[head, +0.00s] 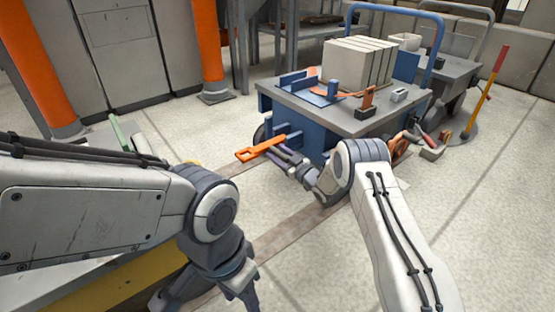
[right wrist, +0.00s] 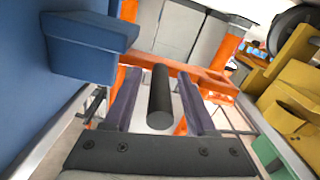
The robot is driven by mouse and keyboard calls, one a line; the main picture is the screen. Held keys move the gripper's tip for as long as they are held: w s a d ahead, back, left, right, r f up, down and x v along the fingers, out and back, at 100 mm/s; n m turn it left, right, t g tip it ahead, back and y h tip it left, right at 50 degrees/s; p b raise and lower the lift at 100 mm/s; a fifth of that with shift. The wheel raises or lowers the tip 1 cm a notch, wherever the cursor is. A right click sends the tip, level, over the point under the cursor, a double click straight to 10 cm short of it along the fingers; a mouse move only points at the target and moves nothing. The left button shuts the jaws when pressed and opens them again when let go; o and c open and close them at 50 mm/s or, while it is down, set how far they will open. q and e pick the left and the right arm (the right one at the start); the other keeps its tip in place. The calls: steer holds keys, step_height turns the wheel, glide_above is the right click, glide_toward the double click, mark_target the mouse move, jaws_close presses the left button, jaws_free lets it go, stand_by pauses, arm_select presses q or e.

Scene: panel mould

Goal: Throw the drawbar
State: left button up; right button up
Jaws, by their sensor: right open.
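The orange drawbar (head: 262,149) sticks out to the left from the low front of the blue cart (head: 335,120). In the right wrist view the orange bar (right wrist: 218,84) runs across beyond my fingers. A dark round grip (right wrist: 160,98) points from it towards the camera. My right gripper (head: 284,155) is at the bar in the head view. It is open, with one finger on each side of the grip and visible gaps. My left gripper (head: 240,288) hangs low, near the bottom edge, far from the bar; its jaw opening is unclear.
The cart carries pale blocks (head: 358,62) and has a blue push handle (head: 438,32). A blue block (right wrist: 90,48) on its side stands close left of my right fingers. Orange posts (head: 207,45) stand behind. A yellow-edged bench (head: 115,285) is at lower left. The floor between is clear.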

steer(key=shift+w+a+r, duration=0.1)
steer(key=shift+w+a, duration=0.05)
jaws_close()
stand_by(1.4)
